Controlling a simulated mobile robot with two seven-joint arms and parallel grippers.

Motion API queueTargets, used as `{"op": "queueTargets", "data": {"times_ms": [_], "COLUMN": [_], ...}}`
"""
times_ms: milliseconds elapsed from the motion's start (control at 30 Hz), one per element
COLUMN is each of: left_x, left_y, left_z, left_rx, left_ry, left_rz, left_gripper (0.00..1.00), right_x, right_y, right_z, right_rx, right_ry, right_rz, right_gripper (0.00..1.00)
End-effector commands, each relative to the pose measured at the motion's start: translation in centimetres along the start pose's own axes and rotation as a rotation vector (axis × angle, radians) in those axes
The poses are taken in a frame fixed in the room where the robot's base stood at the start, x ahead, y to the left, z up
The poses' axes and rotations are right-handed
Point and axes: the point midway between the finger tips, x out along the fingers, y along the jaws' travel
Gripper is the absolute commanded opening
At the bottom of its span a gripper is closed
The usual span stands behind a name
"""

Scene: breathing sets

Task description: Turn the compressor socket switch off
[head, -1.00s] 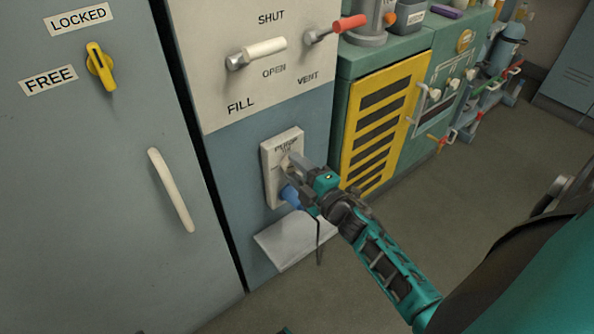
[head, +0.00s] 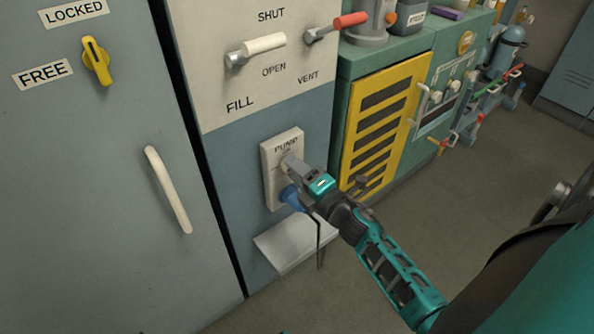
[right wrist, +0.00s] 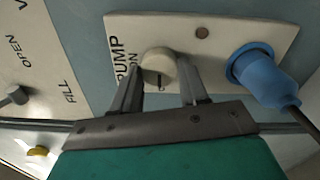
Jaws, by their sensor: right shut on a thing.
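The socket switch is a cream round knob (right wrist: 158,68) on a white plate marked PUMP (head: 270,178), on the blue-grey panel. ON is printed near the knob in the right wrist view. My right gripper (head: 291,166) is at the knob and shut on it; in the right wrist view its fingers (right wrist: 160,92) stand on either side. The fingers partly hide the knob and its markings in the head view. A blue plug (head: 291,197) with a dark cord sits in the plate just below the knob; it also shows in the right wrist view (right wrist: 265,78). I do not see my left gripper.
A white shelf (head: 290,243) juts out below the plate. FILL (head: 256,48) and red-handled VENT (head: 337,27) levers are above. A locker with a pale handle (head: 168,188) stands left; a green unit with a yellow grille (head: 352,135) stands right.

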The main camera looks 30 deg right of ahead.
Motion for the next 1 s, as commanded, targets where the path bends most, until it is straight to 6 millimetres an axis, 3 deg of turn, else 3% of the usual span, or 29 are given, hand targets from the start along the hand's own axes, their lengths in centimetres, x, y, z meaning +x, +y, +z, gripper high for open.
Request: {"op": "queueTargets", "data": {"times_ms": [233, 267, 500, 800, 1000], "left_x": [0.0, 0.0, 0.0, 0.0, -0.3], "left_y": [0.0, 0.0, -0.1, -0.1, -0.1], "left_z": [-0.1, -0.1, -0.1, -0.2, -0.6], "left_rx": [0.0, 0.0, 0.0, 0.0, 0.0], "left_ry": [0.002, 0.002, 0.003, 0.004, 0.007], "left_rz": [-0.001, -0.001, -0.002, -0.003, -0.004], "left_gripper": [0.43, 0.43, 0.43, 0.43, 0.43], "right_x": [-0.1, -0.1, 0.0, -0.2, -2.7], "right_y": [-0.1, -0.1, 0.0, 0.0, 0.0], "right_z": [0.0, 0.0, 0.0, 0.0, 0.0], "right_rx": [-0.005, -0.005, -0.003, -0.001, 0.0], "right_ry": [0.001, 0.001, 0.001, 0.0, 0.0], "right_rz": [-0.002, -0.002, -0.001, -0.001, -0.004], "right_gripper": [0.13, 0.45, 0.68, 0.69, 0.69]}}
